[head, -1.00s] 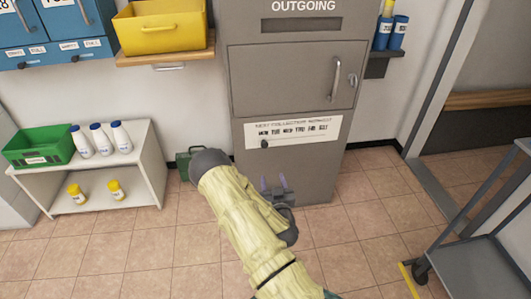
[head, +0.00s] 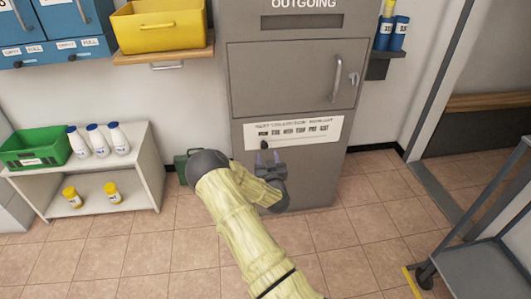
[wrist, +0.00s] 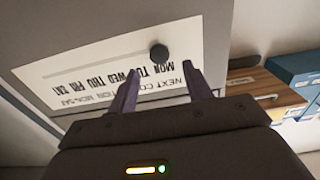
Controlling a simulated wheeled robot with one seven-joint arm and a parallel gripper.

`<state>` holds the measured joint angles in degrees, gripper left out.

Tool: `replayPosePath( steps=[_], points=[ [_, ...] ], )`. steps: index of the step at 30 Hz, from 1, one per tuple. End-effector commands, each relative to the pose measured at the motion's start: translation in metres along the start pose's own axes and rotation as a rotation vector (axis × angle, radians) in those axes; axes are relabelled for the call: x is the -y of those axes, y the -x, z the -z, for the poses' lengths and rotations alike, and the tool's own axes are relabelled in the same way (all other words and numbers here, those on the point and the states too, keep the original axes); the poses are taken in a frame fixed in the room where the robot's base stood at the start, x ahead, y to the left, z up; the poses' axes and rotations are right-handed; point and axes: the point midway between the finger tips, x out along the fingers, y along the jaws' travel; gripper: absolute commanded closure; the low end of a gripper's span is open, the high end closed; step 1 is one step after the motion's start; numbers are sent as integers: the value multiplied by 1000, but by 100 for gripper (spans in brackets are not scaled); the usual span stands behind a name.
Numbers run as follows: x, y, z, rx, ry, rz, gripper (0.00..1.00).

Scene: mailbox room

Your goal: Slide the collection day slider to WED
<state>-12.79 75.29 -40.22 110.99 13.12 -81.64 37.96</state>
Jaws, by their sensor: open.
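The grey OUTGOING mailbox (head: 222,70) carries a white day label (head: 310,131) on its lower front, with a row of days from MON to SAT. The dark round slider knob (head: 264,145) sits at the left end of the row, under MON. In the wrist view the label (wrist: 90,75) appears upside down and the knob (wrist: 159,52) is near MON. My gripper (head: 268,158) is open and empty, just below the knob. In the wrist view its two fingers (wrist: 161,70) point at the label, with the knob ahead between their tips, apart from them.
A door with a vertical handle (head: 336,80) is above the label. A white shelf (head: 130,165) with bottles and a green bin (head: 35,150) stands at the left. A grey cart (head: 480,265) is at the right.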

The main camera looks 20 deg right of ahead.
Motion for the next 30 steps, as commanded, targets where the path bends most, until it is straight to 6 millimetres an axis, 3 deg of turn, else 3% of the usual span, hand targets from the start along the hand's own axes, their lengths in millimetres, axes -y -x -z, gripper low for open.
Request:
replayPosePath(
  steps=[3,9,20,27,28,30],
  points=[
    [0,-22,-3,-3,1,2,50],
    [0,-46,-2,-1,1,1,50],
    [-1,-52,0,0,1,-1,50],
    [-1,-52,0,0,1,-1,95],
    [-1,-52,0,0,1,-1,100],
    [-1,-52,0,0,1,-1,100]
  ],
)
